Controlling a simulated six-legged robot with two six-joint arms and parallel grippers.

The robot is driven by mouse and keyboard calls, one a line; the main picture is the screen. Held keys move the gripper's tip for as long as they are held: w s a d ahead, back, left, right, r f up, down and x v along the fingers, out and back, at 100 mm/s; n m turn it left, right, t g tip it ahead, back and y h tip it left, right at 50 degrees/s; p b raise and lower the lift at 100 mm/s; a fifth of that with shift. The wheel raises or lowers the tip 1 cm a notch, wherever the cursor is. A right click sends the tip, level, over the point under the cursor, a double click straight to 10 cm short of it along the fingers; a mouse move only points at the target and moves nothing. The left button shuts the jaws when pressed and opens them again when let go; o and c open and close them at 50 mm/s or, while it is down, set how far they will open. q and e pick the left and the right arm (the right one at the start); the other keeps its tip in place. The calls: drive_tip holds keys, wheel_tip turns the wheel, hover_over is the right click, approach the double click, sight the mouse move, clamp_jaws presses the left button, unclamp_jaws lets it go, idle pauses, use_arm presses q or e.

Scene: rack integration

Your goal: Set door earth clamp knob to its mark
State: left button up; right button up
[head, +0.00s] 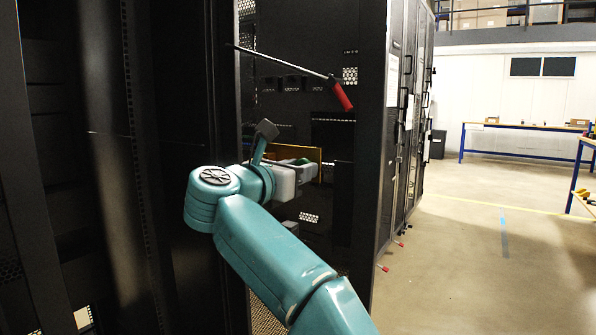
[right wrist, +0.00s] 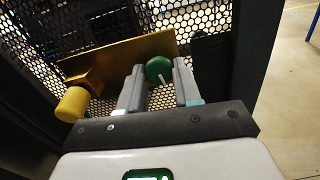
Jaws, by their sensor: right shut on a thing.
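The green earth clamp knob (right wrist: 159,69) is round with a white line on its face, in the middle of the right wrist view. My right gripper (right wrist: 158,85) is shut on the green knob, with one grey finger on each side of it. A brass-coloured plate (right wrist: 125,58) stands behind the knob. In the head view my right gripper (head: 306,172) reaches into the open rack at the plate (head: 312,152), and the knob is mostly hidden by the fingers. I cannot make out a target mark. My left gripper is not in view.
A yellow cylinder (right wrist: 73,103) sticks out left of my fingers. A perforated black panel (right wrist: 110,25) lies behind the plate. A rod with a red handle (head: 341,97) crosses above my gripper.

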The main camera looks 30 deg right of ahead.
drive_tip(key=shift+r, duration=0.15)
drive_tip(key=o, duration=1)
drive_tip(key=shift+o, duration=0.2)
drive_tip(key=shift+a, duration=0.1)
drive_tip(key=v, duration=1.6)
